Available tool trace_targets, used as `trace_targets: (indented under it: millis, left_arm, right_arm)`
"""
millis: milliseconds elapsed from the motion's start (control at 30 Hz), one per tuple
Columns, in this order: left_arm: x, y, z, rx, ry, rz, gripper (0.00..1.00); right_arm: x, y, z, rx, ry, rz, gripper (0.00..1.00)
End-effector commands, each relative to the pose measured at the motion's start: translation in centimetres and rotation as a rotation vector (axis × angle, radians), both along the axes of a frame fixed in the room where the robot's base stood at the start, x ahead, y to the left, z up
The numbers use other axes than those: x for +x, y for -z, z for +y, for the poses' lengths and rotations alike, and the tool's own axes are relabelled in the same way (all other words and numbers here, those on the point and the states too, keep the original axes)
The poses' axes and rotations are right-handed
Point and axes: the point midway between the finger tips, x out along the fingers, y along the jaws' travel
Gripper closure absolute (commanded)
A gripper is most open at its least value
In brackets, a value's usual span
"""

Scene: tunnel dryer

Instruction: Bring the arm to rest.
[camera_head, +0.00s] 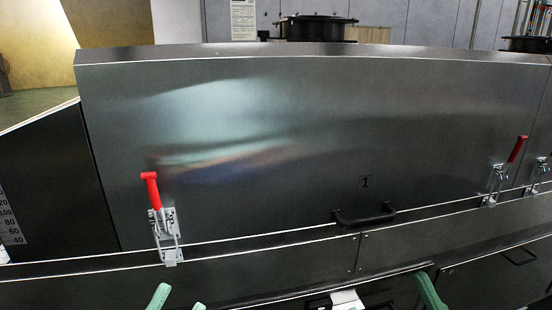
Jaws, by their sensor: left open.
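My left gripper (179,297) shows at the bottom edge, left of the middle. Only the tips of its two green fingers are in view. They stand apart with nothing seen between them, below the left red-handled clamp (167,235) and apart from it in the picture. A green piece (428,291), which looks like a finger of my right gripper, rises at the bottom right of the middle. The arms are out of view below.
A large dark metal panel (250,150) of the dryer fills the view, with a black handle (364,215) low on it. A second red-handled clamp (498,180) is at the right. A black round lid (316,27) stands behind the panel's top edge.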

Motion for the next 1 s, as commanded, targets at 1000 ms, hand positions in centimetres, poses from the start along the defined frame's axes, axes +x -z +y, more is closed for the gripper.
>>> trace_targets:
  millis: [1000]
  left_arm:
    - [0.6,10.3,4.2,0.101,-0.247,1.159,0.54]
  right_arm:
    - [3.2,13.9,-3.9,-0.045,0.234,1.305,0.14]
